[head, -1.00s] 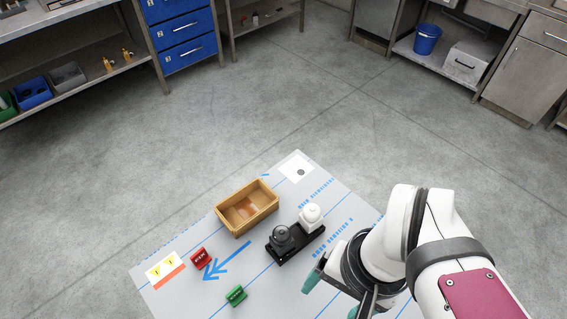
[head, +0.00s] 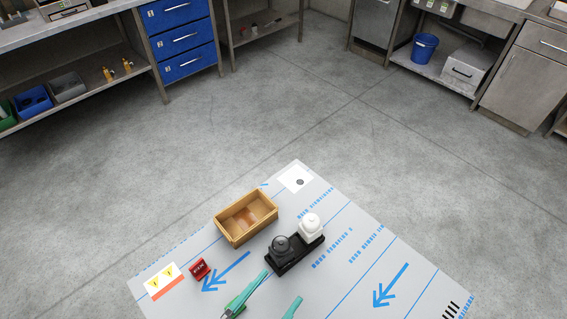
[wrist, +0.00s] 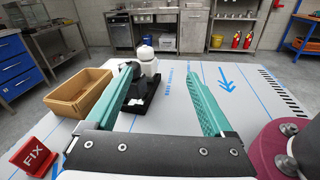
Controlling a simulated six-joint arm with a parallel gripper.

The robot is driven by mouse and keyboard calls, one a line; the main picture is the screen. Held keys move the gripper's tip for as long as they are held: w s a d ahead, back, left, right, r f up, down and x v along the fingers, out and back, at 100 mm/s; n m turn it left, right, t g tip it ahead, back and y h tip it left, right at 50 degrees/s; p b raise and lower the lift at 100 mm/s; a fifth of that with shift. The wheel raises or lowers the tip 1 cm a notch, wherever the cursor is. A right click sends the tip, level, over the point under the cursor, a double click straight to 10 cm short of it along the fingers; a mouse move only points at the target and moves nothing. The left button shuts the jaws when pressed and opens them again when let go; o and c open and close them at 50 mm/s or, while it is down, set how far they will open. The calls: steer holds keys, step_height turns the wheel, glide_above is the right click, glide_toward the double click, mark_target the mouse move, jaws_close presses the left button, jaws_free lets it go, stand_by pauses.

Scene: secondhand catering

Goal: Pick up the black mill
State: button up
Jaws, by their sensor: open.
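The black mill (head: 281,245) stands upright in the left part of a black holder (head: 287,266) on the table. A white mill (head: 311,226) stands beside it in the same holder. In the wrist view the black mill (wrist: 127,70) is partly hidden behind my left finger, and the white mill (wrist: 147,62) shows beyond it. My gripper (head: 272,293) has its teal fingers spread at the front of the table, apart from the mills. In the wrist view my gripper (wrist: 160,88) is open with nothing between the fingertips.
A wooden box (head: 246,218), open on top, stands just behind and left of the holder. A red block (head: 199,269) marked FIX sits at the left. The table's right side is clear.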

mark_target(279, 253)
steer(key=a+n+t+y, duration=0.1)
steer(key=a+f+n+t+y, duration=0.1)
steer(key=n, duration=0.1)
steer(key=f+n+t+y, duration=0.1)
steer(key=y, duration=0.1)
steer(key=shift+s+a+f+n, duration=0.15)
steer(key=shift+s+a+n, duration=0.15)
steer(key=shift+a, duration=0.1)
steer(key=x, duration=0.9)
steer(key=shift+w+d, duration=0.1)
steer(key=shift+w, duration=0.25)
steer(key=x, duration=0.5)
steer(key=shift+w, duration=0.45)
jaws_close()
